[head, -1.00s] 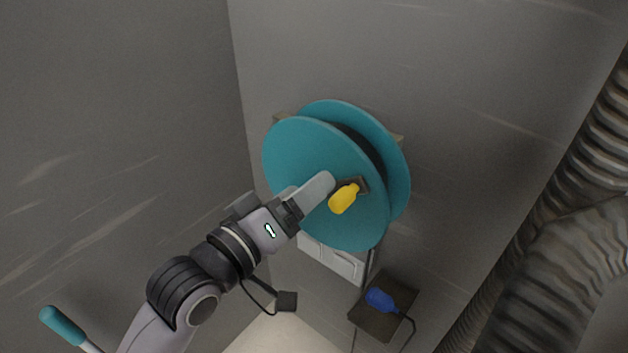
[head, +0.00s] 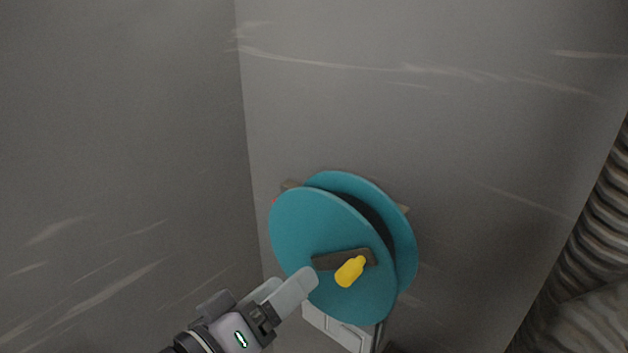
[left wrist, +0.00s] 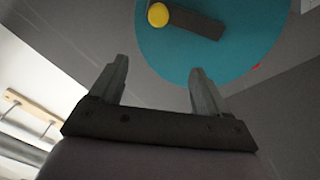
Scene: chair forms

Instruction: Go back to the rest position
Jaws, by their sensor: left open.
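My left gripper (head: 288,289) comes in from the bottom of the head view, in front of the lower left of a teal reel. In the left wrist view its two fingers (left wrist: 158,92) are apart with nothing between them. The teal reel (head: 310,222) is mounted on the wall and has a dark crank bar (head: 335,260) with a yellow handle (head: 350,271). The reel (left wrist: 215,60) and the yellow handle (left wrist: 158,15) also show at the top of the left wrist view, beyond the fingertips. My right gripper is not in view.
A white box (head: 335,325) sits under the reel. A large ribbed hose (head: 595,240) runs down the right side. Plain grey walls fill the rest of the head view. A wooden bar (left wrist: 30,105) shows at the left of the left wrist view.

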